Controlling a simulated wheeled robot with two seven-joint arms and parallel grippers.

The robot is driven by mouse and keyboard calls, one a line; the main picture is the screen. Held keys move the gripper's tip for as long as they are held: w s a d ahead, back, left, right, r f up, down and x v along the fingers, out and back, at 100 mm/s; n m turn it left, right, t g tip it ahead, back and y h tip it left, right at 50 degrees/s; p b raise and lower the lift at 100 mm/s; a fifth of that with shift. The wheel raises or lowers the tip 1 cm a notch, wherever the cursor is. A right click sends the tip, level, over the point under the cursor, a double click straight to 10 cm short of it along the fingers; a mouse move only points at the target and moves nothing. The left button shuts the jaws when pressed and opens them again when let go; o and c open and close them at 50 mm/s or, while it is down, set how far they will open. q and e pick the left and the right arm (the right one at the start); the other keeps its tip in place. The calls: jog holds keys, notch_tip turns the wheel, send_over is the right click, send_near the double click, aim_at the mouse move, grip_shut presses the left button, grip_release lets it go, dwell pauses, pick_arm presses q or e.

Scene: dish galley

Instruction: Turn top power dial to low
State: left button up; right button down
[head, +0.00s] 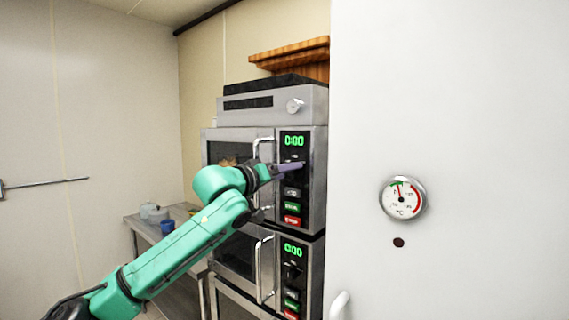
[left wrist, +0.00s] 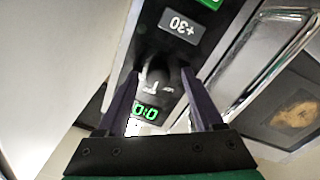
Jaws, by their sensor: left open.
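The upper microwave (head: 262,205) has a black control panel with a green 0:00 display (head: 294,141) above several buttons. In the head view my left gripper (head: 300,165) reaches this panel just below the display and covers the dial. In the left wrist view, turned upside down, the dark power dial (left wrist: 160,78) shows between the two open fingers of my left gripper (left wrist: 160,74). White marks and the green display lie nearby. I cannot tell whether the fingers touch the dial, nor its exact setting. My right gripper is not in view.
A lower microwave (head: 236,253) with its own panel stands directly beneath. The upper door's handle (head: 257,150) sticks out left of the panel, close to my gripper. A white wall or door with a round gauge (head: 403,199) fills the right. A counter with a blue cup (head: 167,226) is behind my arm.

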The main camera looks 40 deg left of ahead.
pick_arm(q)
jog(key=shift+s+d, duration=0.1)
jog(key=c, duration=0.3)
grip_shut()
jog(key=shift+n, duration=0.4)
jog(key=shift+r+n+b, duration=0.15)
jog(key=shift+n+b, duration=0.55)
jog(key=shift+n, duration=4.9)
